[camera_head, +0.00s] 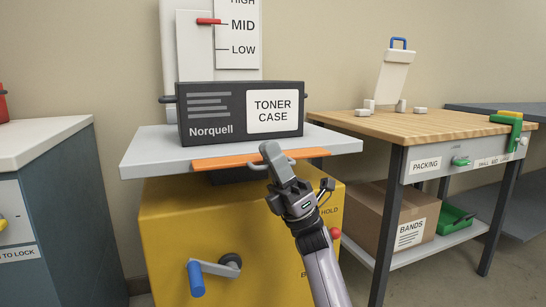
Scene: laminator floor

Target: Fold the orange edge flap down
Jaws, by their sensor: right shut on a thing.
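The orange edge flap (225,161) runs along the front edge of the grey platform (150,155) on the yellow machine (175,225). It sticks out roughly level with the platform. The fingertip contact is small and partly hidden. My left gripper is not in view.
A dark toner case (240,113) stands on the platform just behind the flap. A blue-handled crank (197,278) juts from the machine's front. A wooden-topped packing bench (430,127) stands right, a blue-grey cabinet (60,215) left.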

